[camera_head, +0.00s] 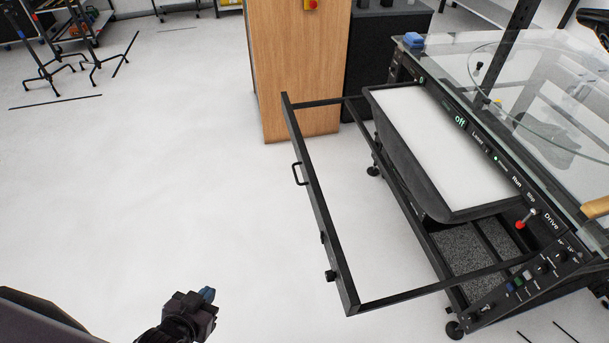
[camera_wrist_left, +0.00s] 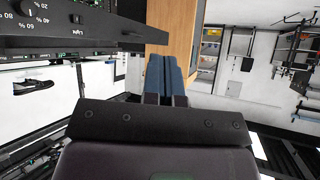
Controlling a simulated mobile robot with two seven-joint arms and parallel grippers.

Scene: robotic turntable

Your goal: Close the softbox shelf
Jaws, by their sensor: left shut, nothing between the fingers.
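The softbox shelf (camera_head: 319,209) is a black rectangular frame pulled out to the left from under the turntable bench. Its front bar carries a small handle (camera_head: 298,174) and dark knobs near its lower end. My right gripper is not in view.
The turntable bench (camera_head: 520,185) with a glass top and control panel stands at the right. A wooden cabinet (camera_head: 300,70) stands beyond the shelf's far end, beside a dark box (camera_head: 385,50).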

